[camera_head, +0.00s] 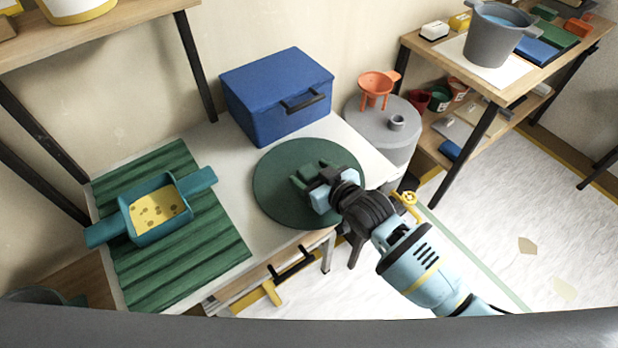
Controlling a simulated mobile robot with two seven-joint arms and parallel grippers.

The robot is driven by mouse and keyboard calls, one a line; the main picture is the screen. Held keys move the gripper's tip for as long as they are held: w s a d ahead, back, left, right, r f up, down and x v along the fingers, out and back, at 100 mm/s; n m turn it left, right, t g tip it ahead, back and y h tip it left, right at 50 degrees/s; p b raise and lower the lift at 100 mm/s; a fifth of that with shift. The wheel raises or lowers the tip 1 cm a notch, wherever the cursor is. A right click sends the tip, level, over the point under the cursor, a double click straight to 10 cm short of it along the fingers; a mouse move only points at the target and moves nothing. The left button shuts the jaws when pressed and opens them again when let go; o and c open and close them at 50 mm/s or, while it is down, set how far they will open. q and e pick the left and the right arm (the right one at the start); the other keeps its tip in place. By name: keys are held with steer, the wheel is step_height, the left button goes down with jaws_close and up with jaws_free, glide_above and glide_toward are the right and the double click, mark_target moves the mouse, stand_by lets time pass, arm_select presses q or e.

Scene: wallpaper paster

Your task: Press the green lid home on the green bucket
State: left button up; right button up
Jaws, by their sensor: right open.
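The green lid (275,205) is a large dark green disc with a raised green handle (309,170) near its middle. It is on the right part of the white table, in front of the blue box. My right gripper (318,187) is over the lid at the handle, open. I cannot tell whether its fingers touch the handle. No bucket wall shows under the lid, so how the lid sits on a bucket is hidden. My left gripper is not in view.
A blue box (275,98) stands behind the lid. A teal tray (135,228) with yellow contents lies on a ribbed green mat (190,265) at left. A grey drum (400,145) with an orange funnel (376,88) stands at right. A grey pot (492,42) is on the right shelf.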

mark_target(312, 177)
steer(key=c, duration=1.1)
steer(key=shift+r, duration=0.1)
steer(key=shift+r, duration=0.45)
steer(key=r, duration=0.2)
steer(key=shift+s+a+r, duration=0.1)
steer(key=shift+s+r, duration=0.2)
steer(key=shift+s, duration=0.05)
steer(key=s+a, duration=0.1)
steer(key=s, duration=0.4)
steer(key=s+r, duration=0.1)
steer(key=s, duration=0.4)
steer(key=s+a, duration=0.1)
steer(key=s, duration=0.4)
steer(key=shift+a+r+p, duration=0.2)
steer(key=shift+a+p, duration=0.1)
steer(key=shift+p, duration=0.05)
